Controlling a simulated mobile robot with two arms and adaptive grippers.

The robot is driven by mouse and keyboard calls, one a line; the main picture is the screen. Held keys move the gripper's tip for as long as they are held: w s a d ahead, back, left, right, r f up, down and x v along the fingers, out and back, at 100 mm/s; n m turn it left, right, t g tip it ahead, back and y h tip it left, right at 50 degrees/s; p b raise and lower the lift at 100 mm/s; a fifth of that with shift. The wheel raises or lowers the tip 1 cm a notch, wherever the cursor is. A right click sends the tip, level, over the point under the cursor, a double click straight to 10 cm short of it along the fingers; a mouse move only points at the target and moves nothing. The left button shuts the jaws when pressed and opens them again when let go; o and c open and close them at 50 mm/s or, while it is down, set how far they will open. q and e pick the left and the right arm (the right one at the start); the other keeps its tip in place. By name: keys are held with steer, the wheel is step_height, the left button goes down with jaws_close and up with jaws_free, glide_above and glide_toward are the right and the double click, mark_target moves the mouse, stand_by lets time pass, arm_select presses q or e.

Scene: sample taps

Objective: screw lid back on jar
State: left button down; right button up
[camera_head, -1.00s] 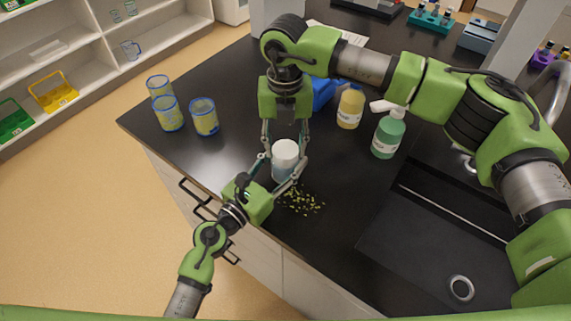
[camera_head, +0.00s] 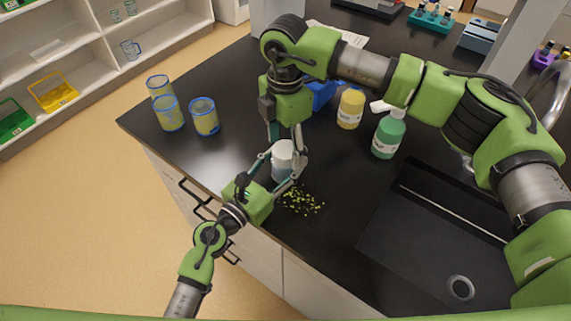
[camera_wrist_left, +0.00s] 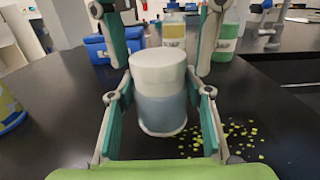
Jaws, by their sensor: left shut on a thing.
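The jar (camera_wrist_left: 160,112) is a clear container with bluish contents, standing upright on the dark counter. Its white lid (camera_head: 283,148) sits level on top and also shows in the left wrist view (camera_wrist_left: 158,68); its threads cannot be seen. My left gripper (camera_wrist_left: 161,118) is shut on the jar body, one finger on each side. My right gripper (camera_head: 286,148) points down from above, with its fingertips on either side of the lid. In the left wrist view the right fingers (camera_wrist_left: 163,68) stand apart with gaps beside the lid, so this gripper looks open.
Small yellow-green pieces (camera_head: 304,201) lie scattered right of the jar. A yellow-labelled bottle (camera_head: 350,109), a green bottle (camera_head: 388,135) and a blue box (camera_head: 322,94) stand behind. Several blue-rimmed beakers (camera_head: 204,117) are at left. A sink (camera_head: 430,250) is at right.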

steer(key=shift+r, duration=2.3)
steer(key=n, duration=0.6)
steer(key=shift+r, duration=0.35)
steer(key=n, duration=0.3)
steer(key=r+n, duration=0.1)
steer(key=n, duration=0.9)
steer(key=shift+r, duration=0.4)
steer(key=n, duration=0.5)
steer(key=r+n, duration=0.1)
steer(key=n, duration=0.1)
steer(key=shift+n, duration=0.3)
